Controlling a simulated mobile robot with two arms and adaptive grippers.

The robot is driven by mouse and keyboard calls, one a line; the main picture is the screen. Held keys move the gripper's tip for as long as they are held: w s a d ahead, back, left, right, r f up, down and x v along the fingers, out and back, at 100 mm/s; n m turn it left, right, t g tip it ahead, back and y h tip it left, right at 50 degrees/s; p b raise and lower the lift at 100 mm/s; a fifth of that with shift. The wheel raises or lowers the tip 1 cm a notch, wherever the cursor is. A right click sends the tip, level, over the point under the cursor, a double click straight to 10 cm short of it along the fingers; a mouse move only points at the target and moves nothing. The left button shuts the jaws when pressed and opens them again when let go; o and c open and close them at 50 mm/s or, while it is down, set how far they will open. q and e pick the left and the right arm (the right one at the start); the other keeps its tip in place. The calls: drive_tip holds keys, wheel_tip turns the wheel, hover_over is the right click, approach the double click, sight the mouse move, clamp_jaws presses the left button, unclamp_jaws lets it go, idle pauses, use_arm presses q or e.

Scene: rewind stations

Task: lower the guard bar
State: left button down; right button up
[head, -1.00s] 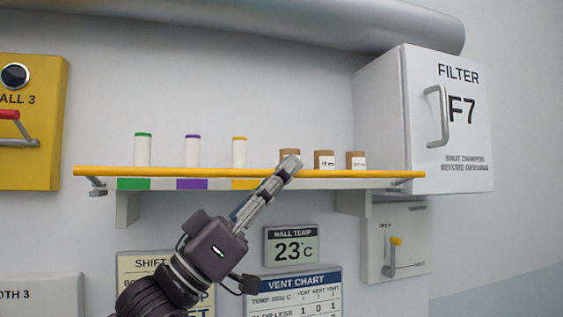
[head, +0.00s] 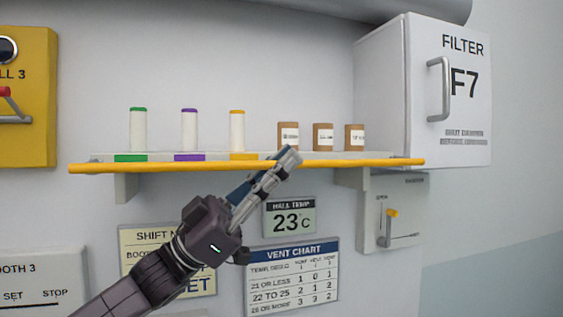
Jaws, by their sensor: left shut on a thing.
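The guard bar (head: 150,168) is a long yellow bar across the front of the wall shelf (head: 216,157). It hangs level with or just under the shelf's front edge, and the coloured labels show above it. My left gripper (head: 287,159) reaches up from below and is shut on the bar, right of its middle. The fingers cover a short piece of the bar there. My right gripper is not in view.
White tubes with green (head: 138,130), purple (head: 189,130) and yellow (head: 237,131) caps and brown boxes (head: 323,137) stand on the shelf. The filter cabinet (head: 440,100) is at the right, above a damper lever box (head: 396,225). A temperature display (head: 290,217) and vent chart (head: 291,278) are below.

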use_arm(q)
drive_tip(key=c, duration=2)
unclamp_jaws()
drive_tip(key=v, duration=1.2)
